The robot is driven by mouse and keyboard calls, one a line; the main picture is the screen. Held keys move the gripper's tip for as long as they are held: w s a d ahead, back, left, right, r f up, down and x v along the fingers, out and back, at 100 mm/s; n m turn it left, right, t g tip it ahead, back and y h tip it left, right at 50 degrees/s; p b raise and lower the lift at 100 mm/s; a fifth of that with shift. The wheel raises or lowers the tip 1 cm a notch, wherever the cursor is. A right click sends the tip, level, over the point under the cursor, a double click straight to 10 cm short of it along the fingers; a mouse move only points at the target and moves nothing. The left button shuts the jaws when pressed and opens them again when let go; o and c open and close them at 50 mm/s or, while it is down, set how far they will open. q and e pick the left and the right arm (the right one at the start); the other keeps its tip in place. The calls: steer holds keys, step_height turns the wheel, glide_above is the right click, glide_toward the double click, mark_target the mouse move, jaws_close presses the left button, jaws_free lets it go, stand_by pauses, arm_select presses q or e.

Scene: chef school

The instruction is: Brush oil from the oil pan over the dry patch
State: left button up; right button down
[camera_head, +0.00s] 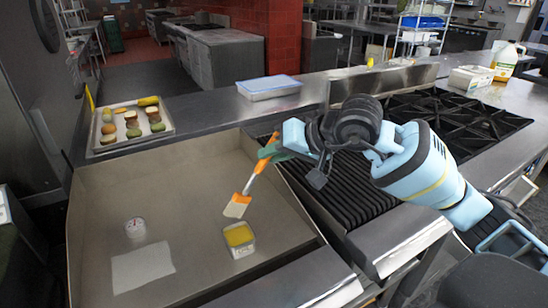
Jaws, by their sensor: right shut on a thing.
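My right gripper (276,151) is shut on the orange handle of a brush (237,206). The brush tilts down to the left, with its pale bristle head lowest. The head is above and slightly left of the small square oil pan (240,239), which holds yellow oil. I cannot tell whether the bristles touch the griddle surface. The dry patch (142,267), a pale rectangle, lies on the griddle's near left part, left of the oil pan. My left gripper is out of view.
The steel griddle (185,190) has raised side walls. A tray (104,142) of buns and vegetables stands at the back left, and a lidded container (269,87) behind. A ribbed grill (335,180) and burners (455,118) are right.

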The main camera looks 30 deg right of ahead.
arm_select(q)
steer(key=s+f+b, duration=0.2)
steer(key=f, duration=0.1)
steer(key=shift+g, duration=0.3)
arm_select(e)
step_height(320, 180, down, 6)
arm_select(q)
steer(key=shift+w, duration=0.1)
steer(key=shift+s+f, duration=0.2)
arm_select(e)
steer(key=shift+f, duration=0.1)
stand_by(0.5)
arm_select(q)
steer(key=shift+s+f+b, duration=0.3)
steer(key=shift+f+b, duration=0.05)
steer(key=shift+b, duration=0.2)
arm_select(e)
steer(key=shift+f, duration=0.5)
stand_by(0.4)
steer(key=shift+r, duration=0.1)
